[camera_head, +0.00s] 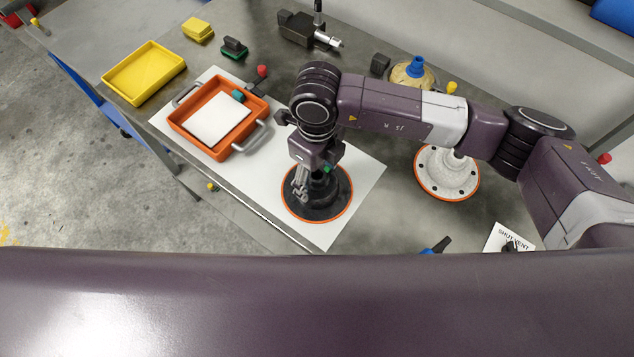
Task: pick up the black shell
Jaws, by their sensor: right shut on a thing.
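The black shell (322,204) is a round black piece with an orange rim and a raised centre. It sits on the white sheet (362,177) near the table's middle. My right gripper (302,192) points down at the shell's raised centre and is shut on it; the arm and fingers hide part of the contact. I cannot tell whether the shell is lifted clear of the sheet. My left gripper is not in view.
An orange tray (186,128) with metal handles holds a white block (218,119) left of the shell. A yellow tray (144,72) stands farther left. A white flanged piece (447,180) stands right. A label card (508,238) lies near the front right.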

